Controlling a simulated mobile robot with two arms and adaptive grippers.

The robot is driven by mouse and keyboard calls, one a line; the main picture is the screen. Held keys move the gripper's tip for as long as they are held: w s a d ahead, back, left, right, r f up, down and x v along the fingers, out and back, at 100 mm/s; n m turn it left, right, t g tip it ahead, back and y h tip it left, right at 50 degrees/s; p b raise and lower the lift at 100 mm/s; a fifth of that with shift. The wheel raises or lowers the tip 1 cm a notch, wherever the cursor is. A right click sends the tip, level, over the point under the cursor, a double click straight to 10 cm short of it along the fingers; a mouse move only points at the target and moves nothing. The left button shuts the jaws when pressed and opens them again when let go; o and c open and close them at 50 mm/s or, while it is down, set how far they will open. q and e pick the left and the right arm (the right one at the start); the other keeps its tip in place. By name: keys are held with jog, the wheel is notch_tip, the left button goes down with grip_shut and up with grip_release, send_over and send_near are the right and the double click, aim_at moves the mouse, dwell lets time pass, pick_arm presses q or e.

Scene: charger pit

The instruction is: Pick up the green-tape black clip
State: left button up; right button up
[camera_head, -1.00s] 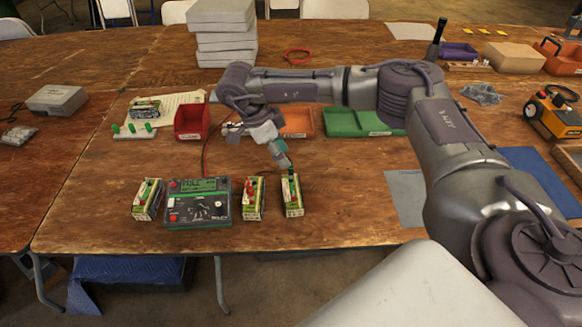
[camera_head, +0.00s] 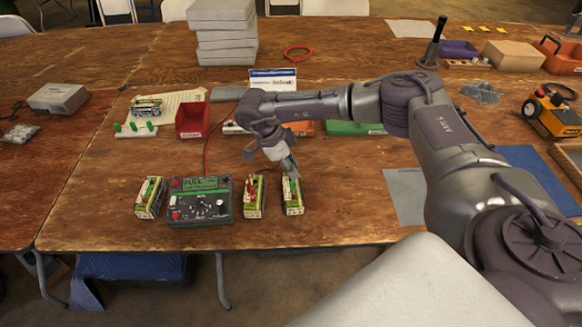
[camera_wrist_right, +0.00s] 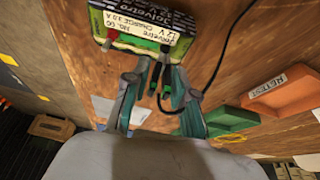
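The black clip with green tape (camera_wrist_right: 166,90) shows in the right wrist view, between the fingers of my right gripper (camera_wrist_right: 160,72). A second dark, green-banded piece stands close beside it. Both are near the end of a labelled battery box (camera_wrist_right: 145,22). The fingers are apart, one on each side, with gaps visible. In the head view my right gripper (camera_head: 288,170) points down at the rightmost battery box (camera_head: 292,197) and hides the clip. My left gripper is not in view.
A green meter (camera_head: 200,202) and two more battery boxes (camera_head: 149,197) (camera_head: 254,196) stand to the left. Behind are a red bin (camera_head: 193,120) and a green tray (camera_head: 352,128). A black cable (camera_wrist_right: 228,40) runs beside the gripper.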

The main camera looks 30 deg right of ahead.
grip_shut()
jog(key=shift+r, duration=0.4)
notch_tip(320, 180, up, 4)
jog(key=shift+s+d+f+b, duration=0.15)
jog(key=shift+f+b, duration=0.1)
jog(key=shift+b, duration=0.25)
jog(key=s+d+r+b, duration=0.1)
jog(key=s+d+r, duration=0.2)
jog(key=s+r, duration=0.3)
jog(key=s, duration=0.4)
jog(key=shift+s+d+r, duration=0.25)
jog(key=shift+s+r, duration=0.1)
jog(key=shift+s, duration=0.05)
